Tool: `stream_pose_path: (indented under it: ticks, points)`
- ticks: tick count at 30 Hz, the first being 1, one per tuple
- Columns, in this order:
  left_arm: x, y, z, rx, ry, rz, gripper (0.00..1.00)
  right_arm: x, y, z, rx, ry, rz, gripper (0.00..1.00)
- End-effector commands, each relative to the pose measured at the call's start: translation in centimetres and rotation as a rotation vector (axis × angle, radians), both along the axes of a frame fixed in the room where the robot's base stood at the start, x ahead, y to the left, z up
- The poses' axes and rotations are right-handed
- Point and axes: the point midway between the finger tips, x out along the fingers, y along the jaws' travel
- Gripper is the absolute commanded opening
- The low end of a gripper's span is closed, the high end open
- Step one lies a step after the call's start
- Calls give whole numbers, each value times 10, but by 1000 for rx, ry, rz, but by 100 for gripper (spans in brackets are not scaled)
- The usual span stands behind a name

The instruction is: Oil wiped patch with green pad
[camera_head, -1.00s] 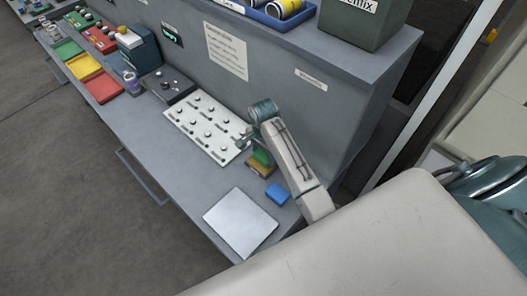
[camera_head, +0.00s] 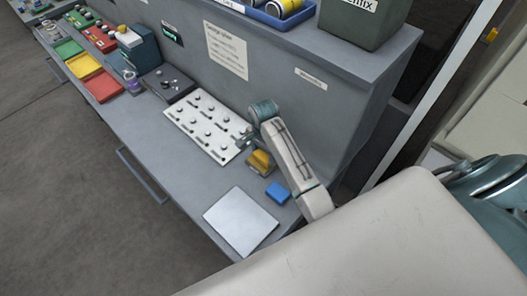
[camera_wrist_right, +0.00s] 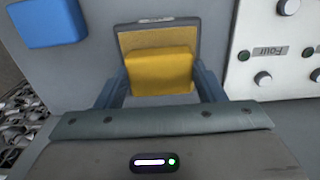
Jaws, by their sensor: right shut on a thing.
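Behind and under the block is a dull yellow tray or pad with a dark rim (camera_wrist_right: 158,28). In the head view the yellow block (camera_head: 259,157) is beside my right gripper (camera_head: 246,143), whose fingers are partly hidden by the wrist. A pale square plate (camera_head: 240,221) lies bare on the bench. My left gripper is not in view.
A blue block (camera_head: 278,193) sits between the plate and the yellow block. A white panel of knobs (camera_head: 208,126) lies left of my gripper. Yellow (camera_head: 84,67) and red (camera_head: 104,87) patches lie farther along the bench. A grey upright wall (camera_head: 300,110) stands behind.

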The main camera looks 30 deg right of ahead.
Motion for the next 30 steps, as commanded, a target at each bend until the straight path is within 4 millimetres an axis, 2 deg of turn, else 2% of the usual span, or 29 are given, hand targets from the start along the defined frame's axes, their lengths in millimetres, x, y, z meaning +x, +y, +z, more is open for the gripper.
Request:
stream_pose_path:
  ticks: [15,30]
  points:
    - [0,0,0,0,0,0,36,-1,0,0,1,3,0,44]
    - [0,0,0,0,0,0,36,0,0,40,0,-1,0,44]
